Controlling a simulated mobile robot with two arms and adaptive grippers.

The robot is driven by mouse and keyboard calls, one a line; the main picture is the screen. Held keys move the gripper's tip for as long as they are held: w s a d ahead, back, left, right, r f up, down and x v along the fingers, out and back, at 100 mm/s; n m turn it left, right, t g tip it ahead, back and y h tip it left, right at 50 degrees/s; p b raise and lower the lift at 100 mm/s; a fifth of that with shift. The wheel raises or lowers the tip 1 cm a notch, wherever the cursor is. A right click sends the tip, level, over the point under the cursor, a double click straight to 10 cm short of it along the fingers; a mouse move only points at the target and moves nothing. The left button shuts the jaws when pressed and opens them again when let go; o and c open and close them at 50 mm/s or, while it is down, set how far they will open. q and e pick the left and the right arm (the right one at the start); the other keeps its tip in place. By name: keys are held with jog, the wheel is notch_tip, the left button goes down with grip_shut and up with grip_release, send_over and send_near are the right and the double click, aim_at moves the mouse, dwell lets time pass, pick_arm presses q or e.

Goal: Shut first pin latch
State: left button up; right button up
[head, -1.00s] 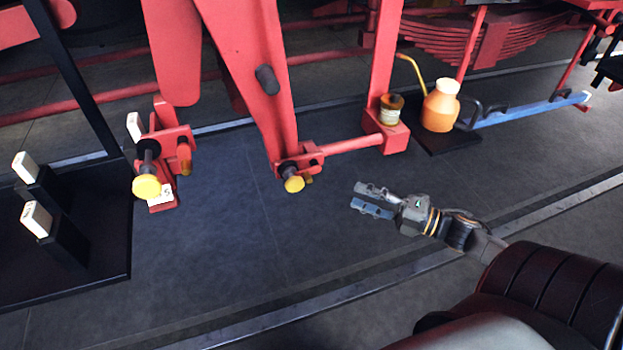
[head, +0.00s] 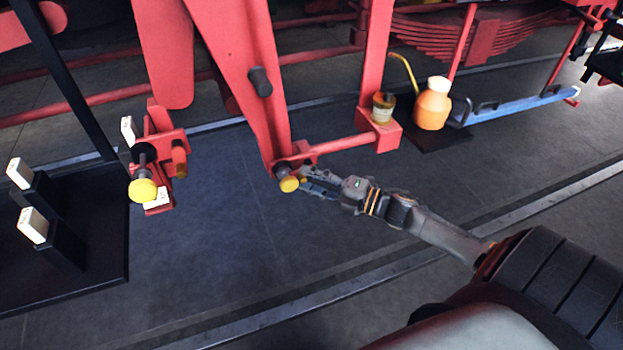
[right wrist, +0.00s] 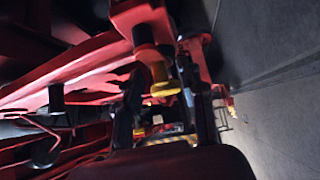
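A pin latch with a round yellow knob (head: 289,184) sits at the lower end of the slanting red link (head: 238,75). A second yellow-knobbed pin (head: 143,190) is on a red bracket further left. I cannot tell which one is called first. My right gripper (head: 306,182) is just right of the middle knob, its fingers pointing left towards it. In the right wrist view, the fingers (right wrist: 160,90) are spread apart, with yellow latch parts (right wrist: 163,82) and a red bracket showing between and beyond them. Contact cannot be made out. My left gripper is not in view.
A red rod (head: 340,143) runs from the latch to a red block with a small oiler (head: 383,107). A black stand (head: 75,285) with pale-topped posts is left. Floor in front is clear.

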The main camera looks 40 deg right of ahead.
grip_shut()
jog(key=shift+r+m+t+y+b, duration=0.1)
jog(key=shift+m+t+y+b, duration=0.25)
jog(key=shift+m+b, duration=0.35)
grip_release()
jog(key=v, duration=1.2)
